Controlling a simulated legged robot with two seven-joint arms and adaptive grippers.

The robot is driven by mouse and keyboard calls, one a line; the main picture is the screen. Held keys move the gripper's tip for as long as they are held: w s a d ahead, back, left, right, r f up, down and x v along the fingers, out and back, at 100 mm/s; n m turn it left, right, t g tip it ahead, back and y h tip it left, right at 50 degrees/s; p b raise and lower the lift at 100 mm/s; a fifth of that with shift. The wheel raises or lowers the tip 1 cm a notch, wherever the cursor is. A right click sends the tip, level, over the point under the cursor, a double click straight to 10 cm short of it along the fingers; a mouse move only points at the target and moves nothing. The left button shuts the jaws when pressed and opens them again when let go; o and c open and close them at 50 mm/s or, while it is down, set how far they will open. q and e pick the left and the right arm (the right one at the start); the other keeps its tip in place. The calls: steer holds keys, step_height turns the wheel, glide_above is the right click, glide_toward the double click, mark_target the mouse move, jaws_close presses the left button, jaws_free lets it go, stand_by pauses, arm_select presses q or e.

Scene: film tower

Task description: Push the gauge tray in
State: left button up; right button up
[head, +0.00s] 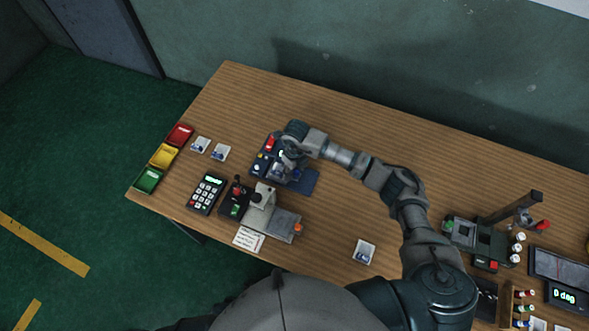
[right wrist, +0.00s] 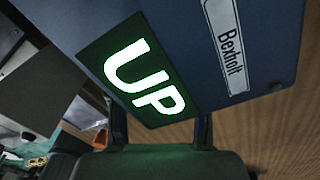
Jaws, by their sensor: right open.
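A dark blue instrument (head: 258,166) with a red part on top stands on the wooden table, partly hidden by my right gripper. A flat blue plate (head: 307,182), which looks like the gauge tray, sticks out on its right side; how far it is out I cannot tell. In the right wrist view a blue housing (right wrist: 225,75) fills the top, with a lit green "UP" display (right wrist: 145,80) and a "Bexholt" label. My right gripper (head: 284,165) is over the instrument; its open fingers (right wrist: 160,133) are close to the display, and contact is unclear. My left gripper is out of view.
A keypad (head: 208,193) and a grey-black device (head: 262,212) stand in front of the instrument. Red, yellow (head: 164,156) and green bins line the left edge. Another device (head: 480,240) stands at the right. The table behind the arm is clear.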

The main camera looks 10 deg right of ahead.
step_height(320, 180, up, 12)
steer(key=shift+w, duration=0.15)
steer(key=shift+d+f, duration=0.15)
stand_by(0.6)
